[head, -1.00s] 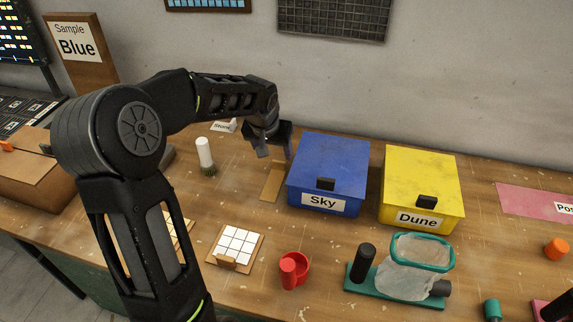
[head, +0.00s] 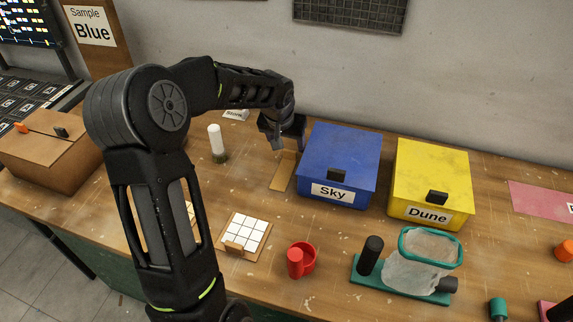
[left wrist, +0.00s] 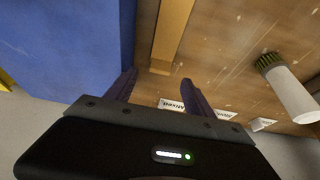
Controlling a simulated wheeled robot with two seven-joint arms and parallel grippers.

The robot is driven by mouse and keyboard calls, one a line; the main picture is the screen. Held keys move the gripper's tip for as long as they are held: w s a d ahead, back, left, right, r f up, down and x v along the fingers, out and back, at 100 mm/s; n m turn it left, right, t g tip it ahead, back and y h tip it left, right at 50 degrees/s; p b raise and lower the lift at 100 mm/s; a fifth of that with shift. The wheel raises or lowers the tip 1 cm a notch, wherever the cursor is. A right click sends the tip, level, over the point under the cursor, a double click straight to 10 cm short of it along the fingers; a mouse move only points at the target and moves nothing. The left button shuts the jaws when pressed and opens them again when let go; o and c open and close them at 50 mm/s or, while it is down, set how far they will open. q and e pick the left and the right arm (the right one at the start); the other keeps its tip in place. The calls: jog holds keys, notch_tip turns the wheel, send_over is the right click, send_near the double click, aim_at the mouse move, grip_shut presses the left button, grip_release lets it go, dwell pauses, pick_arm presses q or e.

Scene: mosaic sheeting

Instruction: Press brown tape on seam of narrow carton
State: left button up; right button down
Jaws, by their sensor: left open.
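A brown carton (head: 50,150) stands at the far left of the table in the head view. The strip also shows in the left wrist view (left wrist: 172,35), beyond the fingers. My left gripper (head: 283,140) is open and empty near the strip's far end, left of the blue box. Its two fingers show apart in the left wrist view (left wrist: 158,82). My right gripper is out of view.
The blue "Sky" box (head: 340,155) and yellow "Dune" box (head: 432,175) stand right of the gripper. A white-handled brush (head: 216,140) stands to its left. A tile sheet (head: 245,232), red cup (head: 304,257) and green-rimmed bag holder (head: 400,280) lie nearer the front.

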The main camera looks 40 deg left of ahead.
aim_at(289, 152)
pick_arm(q)
jog(key=shift+f, duration=0.1)
jog(key=p+x, duration=0.1)
jog(key=x, duration=0.4)
jog(key=shift+c, duration=0.4)
grip_shut()
dwell(0.6)
